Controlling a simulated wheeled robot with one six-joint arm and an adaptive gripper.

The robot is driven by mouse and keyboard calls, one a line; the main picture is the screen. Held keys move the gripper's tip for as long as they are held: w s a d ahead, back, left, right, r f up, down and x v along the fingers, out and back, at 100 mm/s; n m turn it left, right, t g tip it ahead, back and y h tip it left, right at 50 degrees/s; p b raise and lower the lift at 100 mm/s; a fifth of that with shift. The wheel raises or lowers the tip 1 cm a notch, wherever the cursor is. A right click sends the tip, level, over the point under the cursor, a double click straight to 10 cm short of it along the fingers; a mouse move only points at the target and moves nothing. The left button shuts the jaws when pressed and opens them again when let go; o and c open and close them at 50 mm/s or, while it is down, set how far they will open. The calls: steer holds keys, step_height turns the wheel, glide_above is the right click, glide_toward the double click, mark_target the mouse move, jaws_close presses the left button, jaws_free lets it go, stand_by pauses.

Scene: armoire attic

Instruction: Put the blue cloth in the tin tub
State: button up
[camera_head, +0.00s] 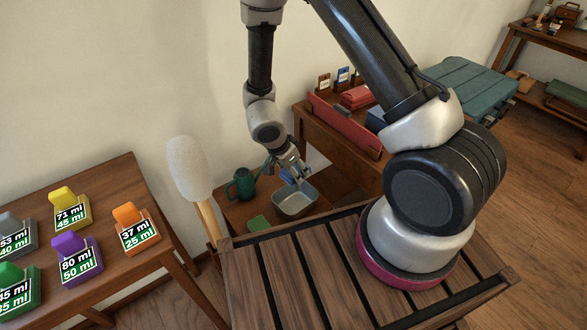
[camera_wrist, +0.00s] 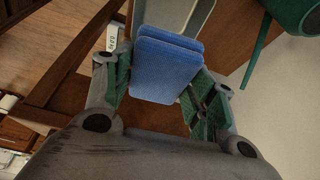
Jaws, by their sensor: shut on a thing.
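The blue cloth (camera_wrist: 166,68) is folded and held between the green-padded fingers of my gripper (camera_wrist: 160,88) in the wrist view. In the head view my gripper (camera_head: 294,172) is over the tin tub (camera_head: 296,204), at its back edge, with a bit of the blue cloth (camera_head: 286,177) showing beside the fingers. The tub is a small grey, open container on a low wooden table. Part of a pale grey container, which looks like the tub (camera_wrist: 203,14), shows behind the cloth in the wrist view. I cannot tell whether the cloth touches the tub.
A green watering can (camera_head: 242,184) stands left of the tub, and a green cloth or sponge (camera_head: 258,223) lies in front of it. A side table (camera_head: 340,130) with a red box is to the right. A table (camera_head: 120,190) with several labelled coloured weights is at left.

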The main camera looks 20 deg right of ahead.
glide_above(293, 208)
steer(key=shift+f, duration=7)
